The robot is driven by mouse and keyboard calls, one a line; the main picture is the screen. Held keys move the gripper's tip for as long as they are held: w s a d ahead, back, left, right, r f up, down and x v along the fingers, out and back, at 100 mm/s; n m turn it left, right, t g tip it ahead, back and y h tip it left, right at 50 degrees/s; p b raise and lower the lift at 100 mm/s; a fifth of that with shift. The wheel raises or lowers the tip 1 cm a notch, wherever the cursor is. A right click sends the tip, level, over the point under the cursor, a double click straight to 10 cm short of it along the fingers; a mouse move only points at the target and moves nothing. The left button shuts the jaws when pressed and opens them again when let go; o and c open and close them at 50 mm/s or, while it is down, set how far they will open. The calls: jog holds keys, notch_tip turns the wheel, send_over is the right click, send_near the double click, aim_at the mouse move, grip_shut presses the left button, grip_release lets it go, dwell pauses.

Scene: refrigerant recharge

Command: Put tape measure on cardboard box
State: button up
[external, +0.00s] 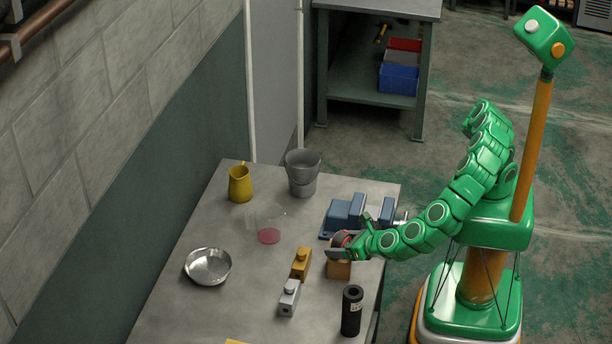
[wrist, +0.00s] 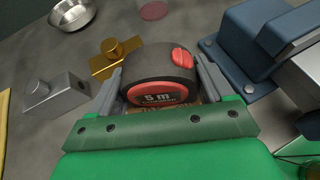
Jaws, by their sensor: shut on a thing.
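The black and red tape measure (wrist: 158,72) is between the two fingers of my gripper (wrist: 157,76) in the wrist view, with "5 m" on its face. In the external view the tape measure (external: 340,238) shows small at the end of my green arm, partly hidden by my gripper (external: 347,246). The cardboard box (external: 339,270) is small and brown and stands on the table directly below my gripper. I cannot tell whether the tape measure touches its top. In the wrist view the box is mostly hidden behind the tape measure.
A blue vise (external: 346,216) stands close behind my gripper. A brass block (external: 300,264), a grey block (external: 289,297) and a black cylinder (external: 352,311) are nearby. A metal bowl (external: 208,266), yellow jug (external: 240,184), bucket (external: 303,173) and clear container with a red bottom (external: 268,235) stand farther off.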

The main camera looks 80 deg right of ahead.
jog(key=o, duration=1.1)
jog(key=shift+r, duration=0.1)
jog(key=v, duration=1.2)
